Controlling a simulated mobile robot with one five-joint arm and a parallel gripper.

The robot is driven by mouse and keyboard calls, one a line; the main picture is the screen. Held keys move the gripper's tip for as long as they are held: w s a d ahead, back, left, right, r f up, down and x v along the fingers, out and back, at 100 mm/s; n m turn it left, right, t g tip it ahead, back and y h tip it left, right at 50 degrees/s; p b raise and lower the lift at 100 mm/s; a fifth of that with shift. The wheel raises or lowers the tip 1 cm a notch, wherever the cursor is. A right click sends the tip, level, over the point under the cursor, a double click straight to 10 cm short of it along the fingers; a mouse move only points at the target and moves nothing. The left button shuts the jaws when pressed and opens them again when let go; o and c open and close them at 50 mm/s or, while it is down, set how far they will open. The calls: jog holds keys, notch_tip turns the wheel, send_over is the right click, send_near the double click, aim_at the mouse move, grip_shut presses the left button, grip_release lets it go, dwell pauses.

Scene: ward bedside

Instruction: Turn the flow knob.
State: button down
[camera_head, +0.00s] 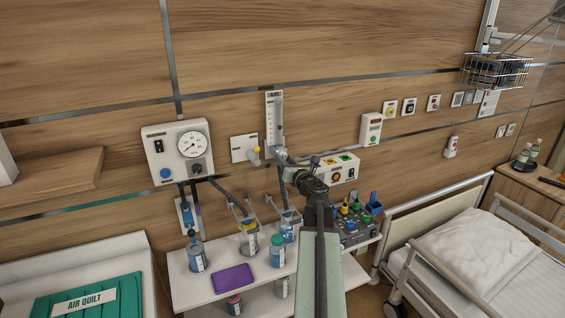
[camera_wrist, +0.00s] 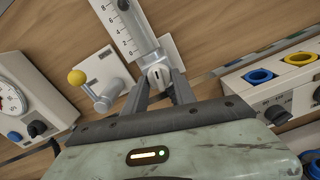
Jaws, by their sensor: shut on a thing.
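The flow knob (camera_wrist: 157,74) is a small white knob with a dark mark, at the foot of the flowmeter (camera_wrist: 128,30) in the wrist view. My gripper (camera_wrist: 160,78) is shut on it, with one finger on each side. In the head view the tall white flowmeter (camera_head: 274,118) is mounted on the wood wall, and my gripper (camera_head: 282,158) reaches its lower end. There my gripper and arm mostly hide the knob.
A lever with a yellow ball (camera_wrist: 77,77) is close to the left. A gauge box (camera_head: 181,149) hangs further left. A panel with coloured sockets (camera_head: 336,170) is close to the right. Below stands a white trolley (camera_head: 205,289) with bottles.

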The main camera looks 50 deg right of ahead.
jog(key=m, duration=0.5)
jog(key=shift+a+m, duration=0.2)
jog(key=shift+m, duration=0.2)
jog(key=shift+w, duration=0.1)
dwell(0.3)
jog(key=c, duration=1.1)
grip_release()
jog(key=shift+o, duration=0.2)
jog(key=v, duration=0.8)
